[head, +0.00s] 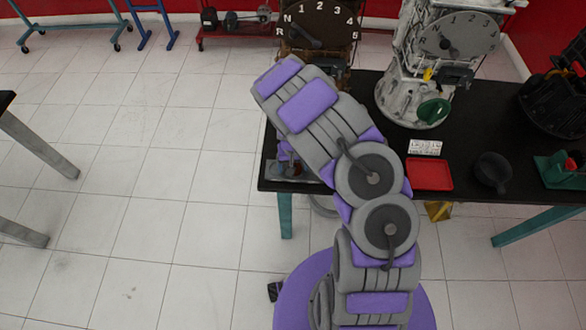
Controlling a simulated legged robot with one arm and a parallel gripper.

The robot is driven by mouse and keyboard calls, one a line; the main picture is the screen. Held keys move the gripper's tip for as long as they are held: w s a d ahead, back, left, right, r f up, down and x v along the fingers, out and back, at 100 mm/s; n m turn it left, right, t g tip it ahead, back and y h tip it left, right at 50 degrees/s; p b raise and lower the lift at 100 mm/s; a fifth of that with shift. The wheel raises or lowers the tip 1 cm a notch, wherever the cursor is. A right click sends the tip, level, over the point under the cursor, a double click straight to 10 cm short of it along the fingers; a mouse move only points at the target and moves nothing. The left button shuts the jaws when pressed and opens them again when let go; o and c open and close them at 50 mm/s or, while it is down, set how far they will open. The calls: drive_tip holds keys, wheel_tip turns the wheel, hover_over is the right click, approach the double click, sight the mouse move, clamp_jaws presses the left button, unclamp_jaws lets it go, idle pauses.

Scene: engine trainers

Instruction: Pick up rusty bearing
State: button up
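My gripper (287,155) is at the left end of the black table (460,130), mostly hidden behind my grey and purple arm. Only a small purple part of it shows, over a low grey and dark patch on the tabletop. I cannot tell whether its fingers are open or shut. I cannot make out a rusty bearing for certain; the spot under the gripper is small and partly covered by my arm.
A shallow red tray (430,174), a white card (424,147) and a dark round part (493,170) lie on the table to the right. A white gearbox trainer (415,75) and a brown one (318,35) stand behind. Tiled floor at left is open.

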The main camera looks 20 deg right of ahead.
drive_tip(key=shift+d, duration=0.45)
drive_tip(key=c, duration=0.6)
drive_tip(key=shift+a, duration=0.35)
drive_tip(key=c, duration=0.6)
drive_tip(key=shift+c, duration=0.2)
drive_tip(key=shift+d, duration=0.1)
